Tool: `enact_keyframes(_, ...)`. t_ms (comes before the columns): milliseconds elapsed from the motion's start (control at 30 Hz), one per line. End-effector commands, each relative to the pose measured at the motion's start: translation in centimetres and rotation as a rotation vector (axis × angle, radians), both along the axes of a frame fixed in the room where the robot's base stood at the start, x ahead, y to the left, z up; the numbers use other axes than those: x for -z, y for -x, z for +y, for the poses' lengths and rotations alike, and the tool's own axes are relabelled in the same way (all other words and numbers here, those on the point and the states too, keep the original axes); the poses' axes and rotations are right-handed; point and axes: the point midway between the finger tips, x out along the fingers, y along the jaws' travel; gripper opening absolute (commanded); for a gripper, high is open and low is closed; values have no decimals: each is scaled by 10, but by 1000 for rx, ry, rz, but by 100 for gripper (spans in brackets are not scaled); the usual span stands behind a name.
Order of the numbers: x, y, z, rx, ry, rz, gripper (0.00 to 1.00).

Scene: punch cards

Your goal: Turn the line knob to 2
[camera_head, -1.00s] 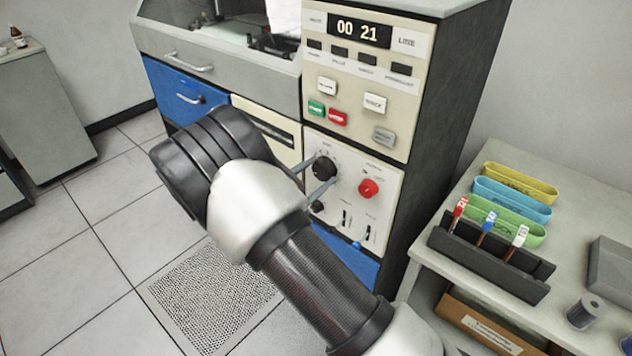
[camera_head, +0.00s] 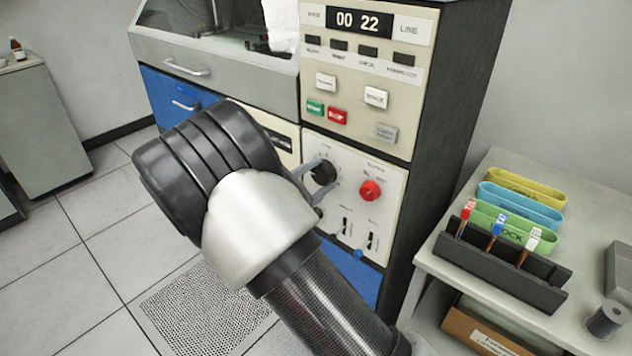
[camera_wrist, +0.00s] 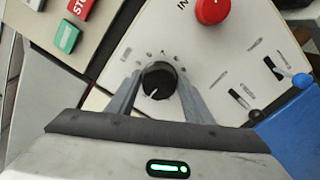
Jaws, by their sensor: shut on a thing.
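A black round knob (camera_head: 323,173) sits on the white lower panel of the machine. In the wrist view the knob (camera_wrist: 158,80) has a white pointer mark and small marks around its upper side, too small to read. My gripper (camera_wrist: 157,88) is shut on this knob, one grey finger on each side. In the head view my gripper (camera_head: 314,179) reaches the panel from the left, and my arm hides part of the panel. The display (camera_head: 359,21) above reads 00 22.
A red knob (camera_head: 370,190) is right of the black knob, with small switches (camera_head: 371,241) and a blue knob (camera_head: 358,255) below. Green (camera_head: 315,108) and red (camera_head: 337,115) buttons are above. A side table (camera_head: 436,260) with a card rack (camera_head: 490,268) stands at right.

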Motion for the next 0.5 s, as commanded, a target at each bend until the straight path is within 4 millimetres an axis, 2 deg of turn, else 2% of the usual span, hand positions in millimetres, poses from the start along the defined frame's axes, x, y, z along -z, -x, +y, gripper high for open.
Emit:
enact_keyframes(333, 0, 1, 1, 0, -2, 0, 24)
enact_keyframes(367, 0, 1, 1, 0, -2, 0, 48)
enact_keyframes(467, 0, 1, 0, 0, -2, 0, 64)
enact_keyframes(500, 0, 0, 0, 0, -2, 0, 64)
